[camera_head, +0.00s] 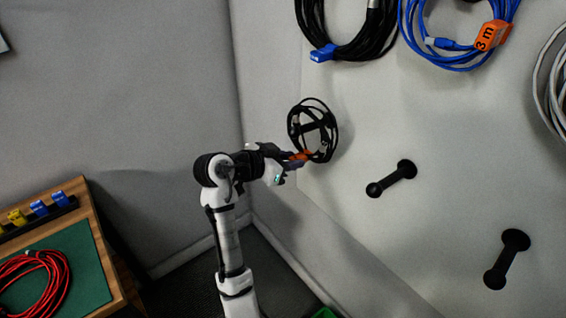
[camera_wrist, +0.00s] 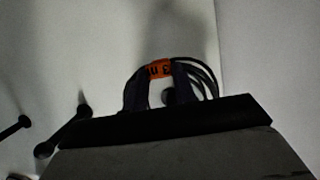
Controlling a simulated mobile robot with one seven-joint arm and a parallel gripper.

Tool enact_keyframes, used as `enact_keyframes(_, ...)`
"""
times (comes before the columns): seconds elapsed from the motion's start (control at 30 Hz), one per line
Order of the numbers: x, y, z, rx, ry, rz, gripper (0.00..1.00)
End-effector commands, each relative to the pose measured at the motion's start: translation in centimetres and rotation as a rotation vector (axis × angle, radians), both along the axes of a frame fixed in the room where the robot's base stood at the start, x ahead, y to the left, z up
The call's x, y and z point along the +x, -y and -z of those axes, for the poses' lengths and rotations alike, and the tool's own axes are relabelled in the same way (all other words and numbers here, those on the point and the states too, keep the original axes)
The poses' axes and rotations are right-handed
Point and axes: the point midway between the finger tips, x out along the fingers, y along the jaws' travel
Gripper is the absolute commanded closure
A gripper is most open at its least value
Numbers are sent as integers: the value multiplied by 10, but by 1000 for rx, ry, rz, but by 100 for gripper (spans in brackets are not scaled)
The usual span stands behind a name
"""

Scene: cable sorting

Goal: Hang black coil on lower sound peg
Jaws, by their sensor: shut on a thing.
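The black coil (camera_head: 334,132) is upright at the wall panel in the head view, with an orange tag at its lower side. My gripper (camera_head: 299,160) is shut on the coil at this tag. In the wrist view the tag (camera_wrist: 160,69) sits between the two fingers (camera_wrist: 161,88), with black loops behind. A dark peg (camera_head: 316,127) shows through the coil's opening; I cannot tell whether the coil is around it or only in front of it. Two bare black pegs, a middle one (camera_head: 391,178) and a right one (camera_head: 507,260), stick out of the panel.
Above hang a black cable with a blue plug (camera_head: 345,50), a blue coil tagged 3 m (camera_head: 455,62) and a grey coil (camera_head: 541,80). A wooden table (camera_head: 92,212) with a green mat and a red coil (camera_head: 52,275) stands at the left. Panel around the bare pegs is clear.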

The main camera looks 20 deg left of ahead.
Motion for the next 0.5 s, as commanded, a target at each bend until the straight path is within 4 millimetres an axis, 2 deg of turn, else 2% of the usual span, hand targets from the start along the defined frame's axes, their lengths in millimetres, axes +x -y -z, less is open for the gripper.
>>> enact_keyframes(0.37,22,15,4,-1,1,1,100)
enact_keyframes(0.5,24,16,16,-1,1,1,100)
